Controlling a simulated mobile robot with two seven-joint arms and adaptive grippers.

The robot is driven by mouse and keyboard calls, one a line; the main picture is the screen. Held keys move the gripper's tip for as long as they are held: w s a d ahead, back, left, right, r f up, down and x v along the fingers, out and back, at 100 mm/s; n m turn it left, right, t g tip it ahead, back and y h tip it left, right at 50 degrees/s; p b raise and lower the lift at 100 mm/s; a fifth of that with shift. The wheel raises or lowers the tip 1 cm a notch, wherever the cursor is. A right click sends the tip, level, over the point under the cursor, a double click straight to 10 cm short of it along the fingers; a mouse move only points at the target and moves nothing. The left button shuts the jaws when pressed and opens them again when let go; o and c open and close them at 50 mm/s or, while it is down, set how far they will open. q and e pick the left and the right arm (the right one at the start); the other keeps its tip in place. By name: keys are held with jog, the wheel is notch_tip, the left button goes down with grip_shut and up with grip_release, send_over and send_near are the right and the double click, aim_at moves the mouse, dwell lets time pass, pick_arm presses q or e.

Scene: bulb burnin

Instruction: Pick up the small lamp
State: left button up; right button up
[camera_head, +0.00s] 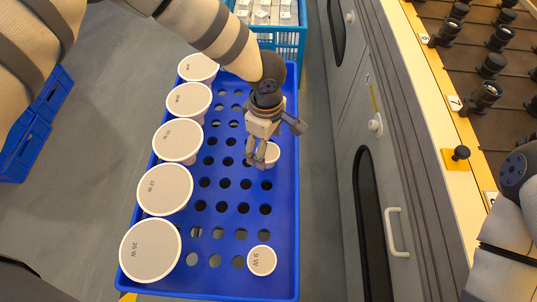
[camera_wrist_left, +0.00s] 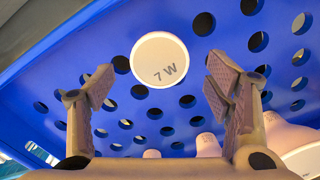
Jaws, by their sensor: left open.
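A small lamp with a white round top marked "7 W" (camera_wrist_left: 159,59) stands in the blue tray (camera_head: 225,283). In the head view this lamp (camera_head: 272,154) is partly hidden by my left gripper (camera_head: 258,163). The left gripper points down at it with open, empty fingers. In the left wrist view the lamp's top lies between and slightly beyond the fingertips (camera_wrist_left: 156,82), with clear gaps on both sides. Another small lamp, marked "9 W" (camera_head: 262,260), stands at the tray's near right. My right gripper is out of view; only part of that arm shows at the right edge.
Several larger white lamps, including one marked "25 W" (camera_head: 150,249), line the tray's left side. A light-blue crate (camera_head: 290,42) with white boxes is behind the tray. A grey cabinet (camera_head: 375,190) and a bench with black sockets (camera_head: 480,97) are on the right. The tray's middle holes are empty.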

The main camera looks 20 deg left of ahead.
aim_at(267, 151)
pick_arm(q)
notch_tip(267, 151, down, 4)
jog(key=shift+r, duration=0.1)
jog(key=c, duration=1.3)
jog(key=shift+o, duration=0.2)
jog(key=shift+r, duration=0.1)
